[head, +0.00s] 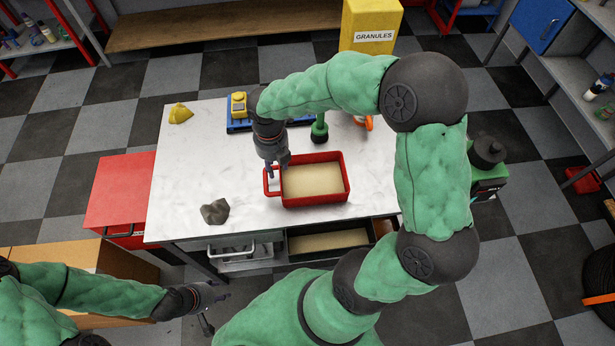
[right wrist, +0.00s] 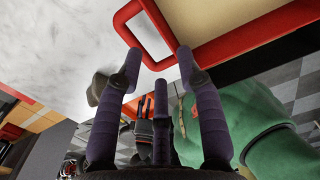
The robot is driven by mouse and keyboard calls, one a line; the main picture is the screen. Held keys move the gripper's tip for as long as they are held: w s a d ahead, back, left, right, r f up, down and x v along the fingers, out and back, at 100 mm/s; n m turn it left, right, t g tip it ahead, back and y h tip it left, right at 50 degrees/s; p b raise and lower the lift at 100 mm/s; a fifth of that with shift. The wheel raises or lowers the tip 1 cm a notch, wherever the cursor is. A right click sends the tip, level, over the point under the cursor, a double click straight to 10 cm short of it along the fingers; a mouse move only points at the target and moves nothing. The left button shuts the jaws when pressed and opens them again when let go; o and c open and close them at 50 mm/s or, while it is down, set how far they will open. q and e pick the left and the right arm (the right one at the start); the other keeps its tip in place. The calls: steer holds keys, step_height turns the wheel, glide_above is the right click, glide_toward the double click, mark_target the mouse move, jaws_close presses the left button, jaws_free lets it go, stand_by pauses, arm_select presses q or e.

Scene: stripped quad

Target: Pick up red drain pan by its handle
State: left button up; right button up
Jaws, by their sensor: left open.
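The red drain pan (head: 347,180) stands on the white tabletop, with a tan layer inside it. Its handle (head: 266,183) is a red loop on its left side. My right gripper (head: 277,173) points down at the handle and hides part of it. In the right wrist view the handle (right wrist: 122,20) shows just past my spread fingertips (right wrist: 160,62), with nothing held; whether they touch it I cannot tell. My left gripper (head: 218,310) is open and empty, low at the left, in front of the table and away from the pan.
A grey rock-like lump (head: 215,211) lies on the table left of the pan. A yellow lump (head: 180,113) and a blue tray (head: 238,126) with a yellow device are farther back. A yellow granules box (head: 370,20) stands behind. The tabletop's left part is mostly clear.

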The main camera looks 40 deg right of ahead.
step_height(320, 180, down, 4)
steer(key=shift+w+f+b, duration=0.1)
steer(key=shift+f+b, duration=0.1)
steer(key=shift+b, duration=0.25)
steer(key=f+b, duration=0.2)
steer(key=f, duration=0.3)
steer(key=shift+d, duration=0.2)
steer(key=shift+r, duration=0.1)
jaws_close()
